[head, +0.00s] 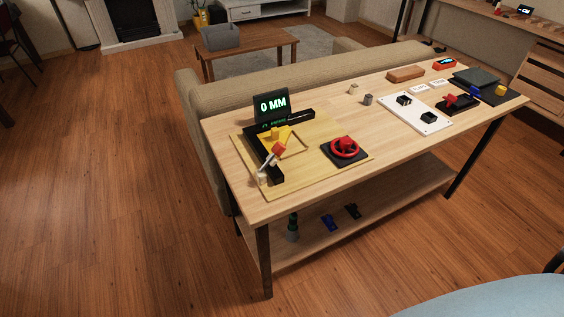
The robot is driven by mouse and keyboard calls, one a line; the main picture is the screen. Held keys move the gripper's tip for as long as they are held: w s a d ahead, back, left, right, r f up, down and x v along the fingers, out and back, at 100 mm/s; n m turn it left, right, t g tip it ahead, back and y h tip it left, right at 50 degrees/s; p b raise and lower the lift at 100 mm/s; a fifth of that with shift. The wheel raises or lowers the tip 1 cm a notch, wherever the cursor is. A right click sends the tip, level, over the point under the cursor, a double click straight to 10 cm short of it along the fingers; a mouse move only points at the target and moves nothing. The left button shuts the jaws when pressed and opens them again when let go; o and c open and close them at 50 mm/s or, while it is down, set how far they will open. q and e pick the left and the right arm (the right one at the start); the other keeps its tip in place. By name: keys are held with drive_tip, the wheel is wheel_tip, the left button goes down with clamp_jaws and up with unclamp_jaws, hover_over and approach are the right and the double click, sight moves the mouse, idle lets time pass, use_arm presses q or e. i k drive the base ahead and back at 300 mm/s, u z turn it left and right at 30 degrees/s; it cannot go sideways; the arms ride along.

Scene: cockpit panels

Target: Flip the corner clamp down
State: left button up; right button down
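The corner clamp station (272,172) is at the left end of the wooden table, on a yellow board (312,172). It has black bars meeting in an L, with a yellow frame (297,147) inside the corner. A pale lever (267,161) with a red end (278,149) stands tilted over the near-left bar. I cannot tell its exact angle. A dark display (272,106) behind it reads "0 MM". A red handwheel (345,148) on a black base sits to its right. Neither of my grippers is in view.
The table (365,120) has a lower shelf (345,222) holding small dark and blue items. Farther right are a white panel (414,113), a brown block (405,74) and several small devices. A sofa (240,93) backs the table. Floor at left is clear.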

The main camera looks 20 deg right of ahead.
sight(278, 148)
drive_tip(key=k, duration=0.35)
drive_tip(key=u, duration=0.75)
drive_tip(key=i, duration=0.75)
drive_tip(key=z, duration=0.8)
